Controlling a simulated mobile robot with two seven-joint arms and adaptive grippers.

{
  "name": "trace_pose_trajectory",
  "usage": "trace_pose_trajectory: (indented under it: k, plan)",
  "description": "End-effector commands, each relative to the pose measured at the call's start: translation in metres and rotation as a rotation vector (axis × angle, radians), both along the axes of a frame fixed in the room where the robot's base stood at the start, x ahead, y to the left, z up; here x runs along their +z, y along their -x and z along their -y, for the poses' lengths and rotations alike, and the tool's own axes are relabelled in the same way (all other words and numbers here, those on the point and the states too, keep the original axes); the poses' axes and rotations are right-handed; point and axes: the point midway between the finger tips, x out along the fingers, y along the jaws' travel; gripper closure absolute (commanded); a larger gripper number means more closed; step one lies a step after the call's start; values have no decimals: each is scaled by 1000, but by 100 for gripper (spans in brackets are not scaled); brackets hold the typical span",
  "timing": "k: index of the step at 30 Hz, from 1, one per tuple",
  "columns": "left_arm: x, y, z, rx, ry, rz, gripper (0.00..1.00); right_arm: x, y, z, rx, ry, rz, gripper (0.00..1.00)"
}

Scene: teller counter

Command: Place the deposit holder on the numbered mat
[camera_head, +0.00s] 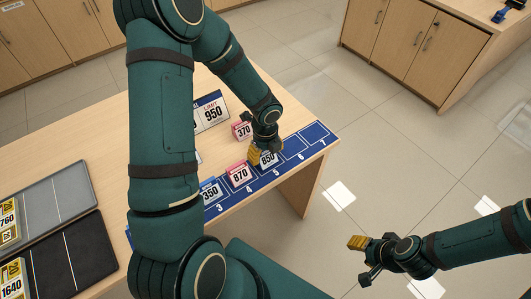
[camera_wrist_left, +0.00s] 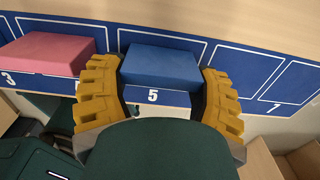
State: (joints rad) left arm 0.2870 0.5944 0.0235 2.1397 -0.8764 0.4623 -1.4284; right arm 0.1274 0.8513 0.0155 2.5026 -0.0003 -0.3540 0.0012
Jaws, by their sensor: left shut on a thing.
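The blue deposit holder with the 850 card (camera_head: 268,159) is at slot 5 of the blue numbered mat (camera_head: 307,141). In the left wrist view, the holder (camera_wrist_left: 160,66) sits between the yellow fingers, above the printed 5, and looks level with the slot outline. Whether it bears fully on the mat is hard to tell. My left gripper (camera_head: 263,149) is shut on this holder; it also shows in the left wrist view (camera_wrist_left: 160,80). My right gripper (camera_head: 363,258) hangs over the floor, away from the table, and its finger gap is unclear.
A pink holder, 870 (camera_head: 239,175), fills slot 4, and a blue 350 holder (camera_head: 209,192) stands at slot 3. A pink 370 holder (camera_head: 241,130) and a LIMIT 950 sign (camera_head: 211,112) stand behind the mat. Slots 6 and 7 are bare. A black tray (camera_head: 85,248) lies left.

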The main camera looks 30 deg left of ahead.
Motion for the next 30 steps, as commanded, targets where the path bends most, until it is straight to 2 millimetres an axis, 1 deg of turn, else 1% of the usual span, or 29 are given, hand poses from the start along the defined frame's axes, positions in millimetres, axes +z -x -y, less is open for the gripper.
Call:
trace_pose_trajectory:
  k: [6, 7, 8, 9, 17, 20, 23, 30]
  plan:
    - [-3, 0, 0, 0, 0, 0, 70, -2, 0, 0, 0, 0, 1, 53]
    - [-3, 0, 0, 0, 0, 0, 28, -2, 0, 0, 0, 0, 1, 53]
    - [-3, 0, 0, 0, 0, 0, 17, -2, 0, 0, 0, 0, 1, 53]
    - [-2, 0, 0, 0, 0, 0, 14, -2, 0, 0, 0, 0, 1, 53]
    - [-2, 0, 0, 0, 0, 0, 14, -1, 0, 0, 0, 0, 1, 53]
    - [3, 0, 0, 1, 0, 1, 14, 2, 0, 0, 0, 0, 0, 53]
    - [16, -1, 0, 3, 0, 2, 14, 7, 1, 0, 1, 0, -2, 53]
    - [67, 0, 0, 2, 0, 3, 14, 25, 4, -1, 2, -2, -10, 53]
